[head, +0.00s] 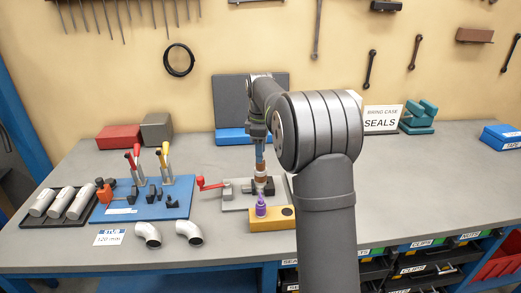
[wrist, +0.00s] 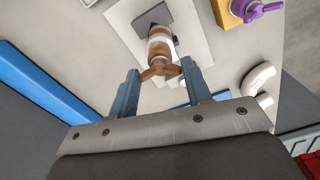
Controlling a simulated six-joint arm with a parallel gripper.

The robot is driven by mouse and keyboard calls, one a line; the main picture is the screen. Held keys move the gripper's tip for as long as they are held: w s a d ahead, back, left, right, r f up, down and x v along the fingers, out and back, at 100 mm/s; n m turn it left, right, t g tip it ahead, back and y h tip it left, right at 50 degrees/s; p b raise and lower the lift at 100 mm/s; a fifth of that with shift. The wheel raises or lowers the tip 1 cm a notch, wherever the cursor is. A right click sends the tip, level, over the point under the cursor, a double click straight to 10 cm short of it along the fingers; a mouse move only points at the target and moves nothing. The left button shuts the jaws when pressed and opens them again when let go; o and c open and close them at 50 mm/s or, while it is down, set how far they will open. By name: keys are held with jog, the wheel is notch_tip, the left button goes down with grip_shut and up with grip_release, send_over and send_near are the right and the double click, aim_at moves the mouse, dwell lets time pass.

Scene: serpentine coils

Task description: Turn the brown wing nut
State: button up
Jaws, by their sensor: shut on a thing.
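The brown wing nut (wrist: 159,70) sits on the end of a pale cylindrical fitting (wrist: 159,46) in the wrist view. My gripper (wrist: 160,68) is shut on the wing nut, with one blue-grey finger at each wing. In the head view my gripper (head: 260,160) points down from above onto the brown wing nut (head: 261,169). The fitting stands on a light grey plate (head: 236,206).
A yellow block (head: 284,219) with a purple wing nut (head: 261,207) stands just in front. A red-handled clamp (head: 212,185) is on the left. A blue board (head: 115,209) with toggle clamps and grey pipe elbows (head: 148,234) lie further left. The bench right of my arm is mostly clear.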

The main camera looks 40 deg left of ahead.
jog(key=shift+f+n, duration=0.2)
jog(key=shift+n, duration=0.3)
jog(key=o, duration=1)
jog(key=shift+r, duration=0.1)
notch_tip(320, 180, up, 17)
jog(key=shift+r, duration=0.2)
jog(key=shift+f, duration=0.1)
notch_tip(320, 180, down, 17)
jog(key=shift+f, duration=0.1)
dwell(0.8)
